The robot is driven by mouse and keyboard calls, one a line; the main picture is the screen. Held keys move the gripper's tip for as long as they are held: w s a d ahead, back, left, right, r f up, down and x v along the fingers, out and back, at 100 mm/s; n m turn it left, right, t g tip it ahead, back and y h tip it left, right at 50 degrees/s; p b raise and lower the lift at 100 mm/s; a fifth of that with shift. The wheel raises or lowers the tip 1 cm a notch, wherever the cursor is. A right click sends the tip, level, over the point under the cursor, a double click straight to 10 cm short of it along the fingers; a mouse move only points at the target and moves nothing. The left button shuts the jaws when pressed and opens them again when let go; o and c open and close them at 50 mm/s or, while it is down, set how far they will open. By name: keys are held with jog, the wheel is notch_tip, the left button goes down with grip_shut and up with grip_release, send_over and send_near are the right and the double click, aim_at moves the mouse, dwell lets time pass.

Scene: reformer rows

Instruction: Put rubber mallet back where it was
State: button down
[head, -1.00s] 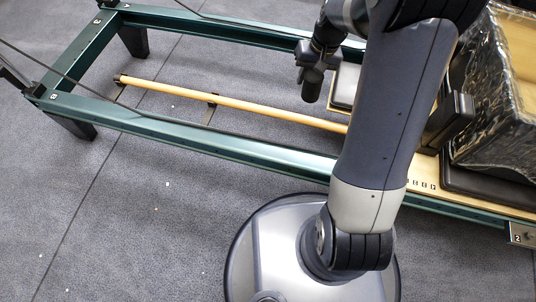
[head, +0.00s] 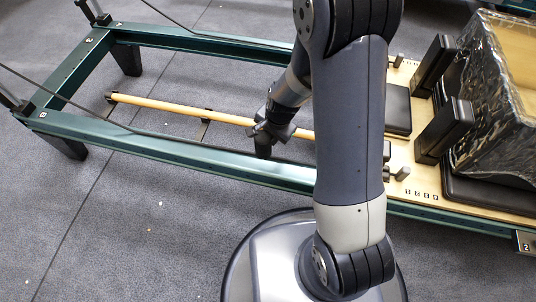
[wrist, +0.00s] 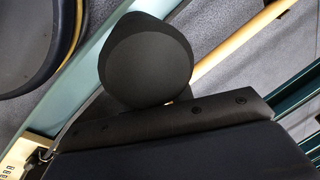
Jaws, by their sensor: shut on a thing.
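My gripper (head: 274,124) is over the near rail side of the reformer frame, beside the wooden pole. It is shut on the rubber mallet (head: 263,146), which shows as a dark, blunt shape hanging below the jaws. In the wrist view the mallet (wrist: 146,58) is a large black rounded end just beyond the dark gripper body. It hides part of the wooden pole and the green rail. The fingertips and the handle cannot be made out.
The reformer's green near rail (head: 190,153) and wooden pole (head: 180,108) run beneath my gripper. The carriage (head: 408,181), with black shoulder blocks (head: 445,130), is at right. A plastic-wrapped box (head: 490,100) stands on it.

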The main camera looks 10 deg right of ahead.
aim_at(263, 141)
jog(key=s+d+b+x, duration=0.1)
jog(key=b+x, duration=0.2)
jog(key=x, duration=0.4)
jog(key=shift+f, duration=0.35)
jog(key=shift+f+b, duration=0.2)
jog(key=shift+b, duration=0.1)
jog(key=c, duration=1.2)
grip_release()
jog(key=shift+c, duration=0.2)
jog(key=shift+r, duration=0.1)
jog(key=p+v, duration=0.5)
jog(key=v, duration=0.7)
jog(key=shift+r+p, duration=0.15)
jog(key=shift+p, duration=0.2)
